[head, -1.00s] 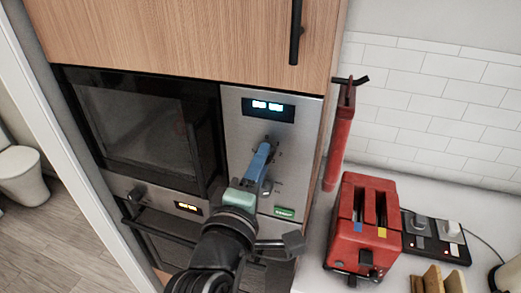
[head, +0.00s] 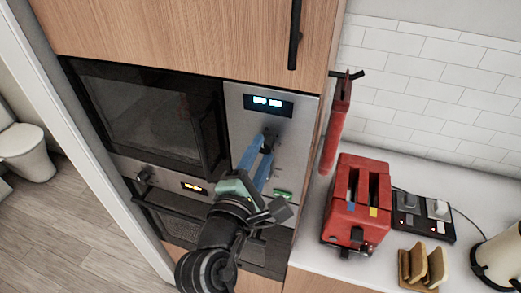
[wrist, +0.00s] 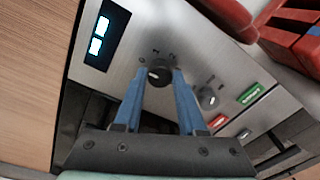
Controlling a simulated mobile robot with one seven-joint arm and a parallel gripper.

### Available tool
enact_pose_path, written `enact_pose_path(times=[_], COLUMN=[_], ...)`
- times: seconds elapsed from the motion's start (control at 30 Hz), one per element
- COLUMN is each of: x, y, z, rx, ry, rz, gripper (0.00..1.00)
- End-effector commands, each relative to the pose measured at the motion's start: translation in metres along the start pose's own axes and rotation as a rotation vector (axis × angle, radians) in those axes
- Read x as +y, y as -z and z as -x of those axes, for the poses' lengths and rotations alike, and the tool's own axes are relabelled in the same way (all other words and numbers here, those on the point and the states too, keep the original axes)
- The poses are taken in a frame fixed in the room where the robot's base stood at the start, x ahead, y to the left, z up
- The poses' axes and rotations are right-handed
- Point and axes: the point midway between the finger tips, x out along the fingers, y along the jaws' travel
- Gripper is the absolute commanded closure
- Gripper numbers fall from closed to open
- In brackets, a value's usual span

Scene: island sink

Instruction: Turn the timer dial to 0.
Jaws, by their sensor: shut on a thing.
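The microwave's steel control panel (head: 290,160) has a lit blue display (head: 268,105) at its top. A dark round dial (wrist: 158,73) with small marks around it sits on the panel below the display. A second dial (wrist: 208,97) is below it; I cannot read which one is labelled as the timer. My gripper (wrist: 160,75) has its two blue fingers at either side of the upper dial and is shut on it. In the head view my gripper (head: 267,147) reaches up to the panel, and its fingers mostly hide the dials.
A green button (wrist: 250,93) and a red button (wrist: 217,121) are low on the panel. The dark microwave door (head: 150,115) is to the left. A red fire extinguisher (head: 335,130) and a red toaster (head: 352,225) are on the right. A wooden cabinet is above.

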Motion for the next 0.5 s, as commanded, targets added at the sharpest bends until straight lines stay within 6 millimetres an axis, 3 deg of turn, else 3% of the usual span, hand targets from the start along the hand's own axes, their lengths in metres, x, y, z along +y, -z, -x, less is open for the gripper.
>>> enact_pose_path(times=[0.33,0.37,0.5], x=[-0.0010,-0.0010,-0.0008], y=[0.0001,0.0001,0.0000], z=[-0.0001,-0.0001,-0.0001], rx=[-0.001,-0.001,-0.001], ry=[0.002,0.002,0.001], rz=[0.007,0.007,0.006], gripper=[1.00,0.58,0.33])
